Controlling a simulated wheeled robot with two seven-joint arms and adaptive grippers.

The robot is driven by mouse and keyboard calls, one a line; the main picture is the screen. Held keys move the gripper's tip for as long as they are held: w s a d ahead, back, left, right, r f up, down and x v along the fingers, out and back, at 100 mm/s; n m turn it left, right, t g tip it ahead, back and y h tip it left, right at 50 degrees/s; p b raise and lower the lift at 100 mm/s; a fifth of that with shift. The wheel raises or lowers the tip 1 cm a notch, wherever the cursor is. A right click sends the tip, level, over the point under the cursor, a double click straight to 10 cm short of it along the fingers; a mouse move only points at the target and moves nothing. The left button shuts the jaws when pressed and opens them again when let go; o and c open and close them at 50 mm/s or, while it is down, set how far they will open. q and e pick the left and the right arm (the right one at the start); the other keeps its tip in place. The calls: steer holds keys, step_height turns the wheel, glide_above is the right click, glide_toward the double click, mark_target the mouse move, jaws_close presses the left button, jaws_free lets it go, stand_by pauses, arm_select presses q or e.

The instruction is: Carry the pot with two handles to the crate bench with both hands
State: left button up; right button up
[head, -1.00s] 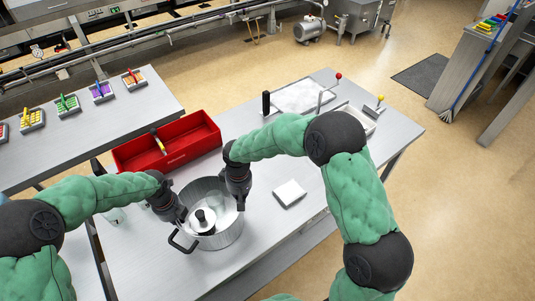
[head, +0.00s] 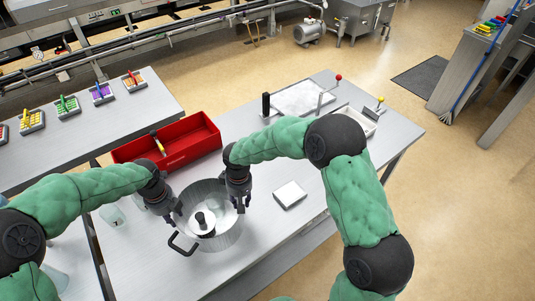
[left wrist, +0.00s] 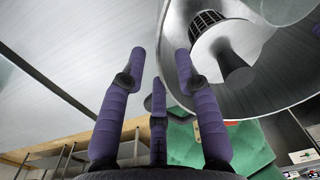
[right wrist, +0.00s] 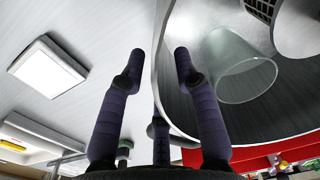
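The steel pot (head: 222,240) stands on a grey metal table, with a black-knobbed metal piece (head: 203,222) and a clear glass vessel (right wrist: 240,68) inside. One black loop handle (head: 182,245) shows at its front left; I cannot make out the other. My left gripper (head: 173,214) is at the pot's left rim, fingers apart. In the left wrist view the pot wall (left wrist: 170,30) passes by its fingertips. My right gripper (head: 243,207) is at the right rim, fingers apart on either side of the pot wall (right wrist: 158,60). I cannot tell which surface is the crate bench.
A red crate (head: 190,152) stands behind the pot. A white square block (head: 290,194) lies to the right, with a tray (head: 300,97) beyond. Another bench (head: 60,150) at the left holds several small baskets.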

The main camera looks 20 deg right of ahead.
arm_select(q)
step_height(320, 180, up, 6)
steer(key=shift+r, duration=0.15)
arm_select(e)
step_height(320, 180, up, 12)
steer(key=shift+d, duration=0.25)
arm_select(q)
steer(key=shift+a, duration=0.1)
arm_select(e)
steer(key=shift+w, duration=0.1)
stand_by(0.5)
